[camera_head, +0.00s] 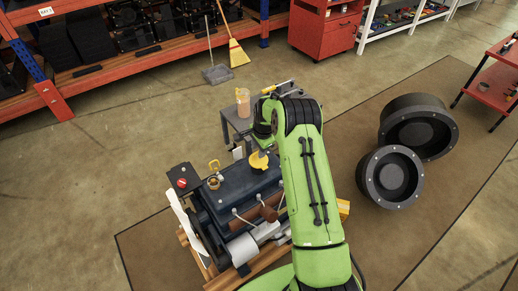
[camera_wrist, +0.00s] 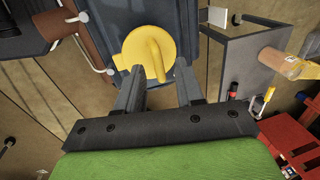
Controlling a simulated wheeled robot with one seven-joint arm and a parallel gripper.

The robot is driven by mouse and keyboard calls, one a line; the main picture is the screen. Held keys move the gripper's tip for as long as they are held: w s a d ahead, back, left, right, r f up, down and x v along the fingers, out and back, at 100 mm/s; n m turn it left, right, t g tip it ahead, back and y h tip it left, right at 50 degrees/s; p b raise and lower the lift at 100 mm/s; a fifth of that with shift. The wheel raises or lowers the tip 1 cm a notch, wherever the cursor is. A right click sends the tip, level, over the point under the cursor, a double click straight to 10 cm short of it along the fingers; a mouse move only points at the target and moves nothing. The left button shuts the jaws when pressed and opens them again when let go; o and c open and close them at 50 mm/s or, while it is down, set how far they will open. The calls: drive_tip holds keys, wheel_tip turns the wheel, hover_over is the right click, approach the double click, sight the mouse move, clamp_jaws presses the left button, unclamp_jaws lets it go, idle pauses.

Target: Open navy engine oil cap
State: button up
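The navy engine (camera_head: 240,186) stands on a wooden pallet left of my green arm. A yellow cap (camera_head: 258,160) is on its top at the far right end; the cap also shows in the wrist view (camera_wrist: 143,42), round with a raised handle. In the wrist view my gripper (camera_wrist: 157,70) is open, its two dark fingers pointing toward the cap. The cap's handle lies between the fingertips with gaps on both sides. I cannot tell how far the fingertips are above the cap. A brass-coloured neck (camera_head: 214,182) with a yellow ring shows on the engine's left end.
A grey table (camera_head: 238,117) with a jar (camera_head: 243,101) stands just behind the engine. Two black wheel-like rings (camera_head: 392,176) lie to the right of my arm. A red cabinet (camera_head: 325,28) and shelves are at the back. Open floor lies left of the engine.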

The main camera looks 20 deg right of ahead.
clamp_jaws()
idle(1.4)
